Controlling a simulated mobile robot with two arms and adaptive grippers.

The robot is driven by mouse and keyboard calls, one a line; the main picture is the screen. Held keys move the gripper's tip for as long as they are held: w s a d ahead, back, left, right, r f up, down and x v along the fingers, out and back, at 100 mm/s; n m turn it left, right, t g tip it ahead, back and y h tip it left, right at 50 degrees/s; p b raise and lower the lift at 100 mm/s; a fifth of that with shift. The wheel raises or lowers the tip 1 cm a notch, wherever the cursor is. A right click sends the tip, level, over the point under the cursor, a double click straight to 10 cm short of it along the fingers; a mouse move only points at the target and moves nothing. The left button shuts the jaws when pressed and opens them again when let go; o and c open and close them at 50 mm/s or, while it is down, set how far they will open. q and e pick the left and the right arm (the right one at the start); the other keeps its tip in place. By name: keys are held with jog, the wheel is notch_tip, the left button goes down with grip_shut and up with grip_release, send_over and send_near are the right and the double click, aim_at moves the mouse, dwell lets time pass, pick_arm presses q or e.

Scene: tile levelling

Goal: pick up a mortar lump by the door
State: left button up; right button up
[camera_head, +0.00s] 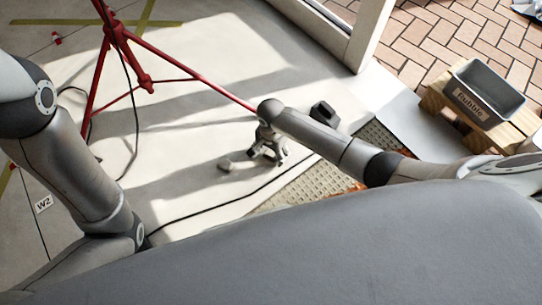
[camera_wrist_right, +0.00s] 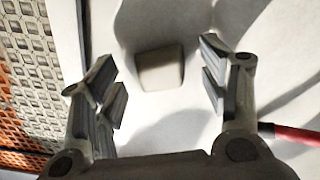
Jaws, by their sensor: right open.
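A small pale grey mortar lump (camera_head: 226,165) lies on the light floor, left of my right gripper in the head view. In the right wrist view the lump (camera_wrist_right: 161,68) is a rounded block ahead of the gripper, seen between its two fingers. My right gripper (camera_head: 268,156) points down with its fingers spread and nothing between them. The lump looks a little beyond the fingertips, and I cannot tell the exact height gap. My left arm shows at the left, but its gripper is out of view.
A red tripod (camera_head: 146,82) stands at upper left, one leg reaching near my right wrist. A black cable (camera_head: 215,208) crosses the floor by the lump. A dark block (camera_head: 323,114) sits behind my right arm. A grey Rubble tub (camera_head: 487,92) stands on wood at the right, beyond the door frame (camera_head: 369,35).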

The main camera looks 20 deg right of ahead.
jog(key=shift+f, duration=0.2)
jog(key=c, duration=1.1)
jog(key=shift+c, duration=0.2)
